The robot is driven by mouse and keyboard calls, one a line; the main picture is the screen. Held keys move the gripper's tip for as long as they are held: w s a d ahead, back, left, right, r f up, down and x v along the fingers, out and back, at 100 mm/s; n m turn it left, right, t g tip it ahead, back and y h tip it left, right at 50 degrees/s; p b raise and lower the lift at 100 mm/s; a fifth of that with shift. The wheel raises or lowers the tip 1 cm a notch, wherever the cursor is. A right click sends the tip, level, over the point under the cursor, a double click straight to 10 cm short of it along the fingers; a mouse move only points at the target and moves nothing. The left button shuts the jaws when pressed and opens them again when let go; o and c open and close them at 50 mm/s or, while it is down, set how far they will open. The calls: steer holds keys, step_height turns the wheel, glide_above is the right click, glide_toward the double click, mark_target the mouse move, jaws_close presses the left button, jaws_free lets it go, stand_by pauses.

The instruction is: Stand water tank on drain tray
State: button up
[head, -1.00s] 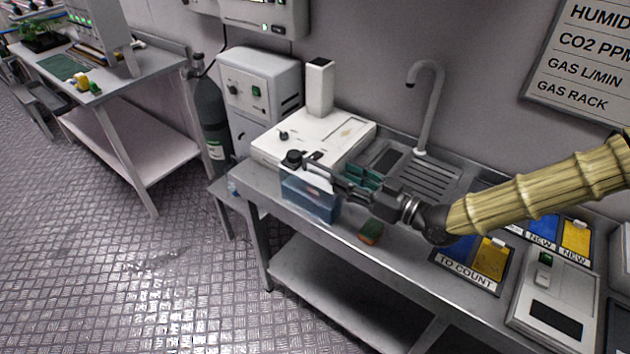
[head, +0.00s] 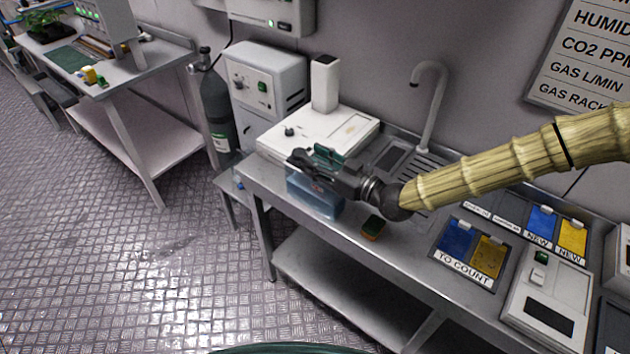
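The water tank (head: 314,197), a clear bluish box, stands upright at the front edge of the steel bench, in front of the white machine. My gripper (head: 299,160) is over the tank's top and hides much of it, including the dark cap. The fingers overlap the tank's top in this view. I cannot tell whether they are apart from it or closed on it. A ribbed draining surface (head: 427,170), which looks like the drain tray, lies beside the sink below the tap. My arm partly covers it.
A sponge (head: 373,227) lies right of the tank near the bench edge. The white machine (head: 345,132) stands behind the tank; the tap (head: 433,100) rises behind the sink. Blue and yellow cards lie in the "TO COUNT" tray (head: 466,262). A gas cylinder (head: 216,115) stands left of the bench.

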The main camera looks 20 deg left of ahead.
steer(key=shift+w+a, duration=0.15)
steer(key=shift+a, duration=0.1)
jaws_close()
steer(key=shift+r, duration=0.15)
stand_by(0.4)
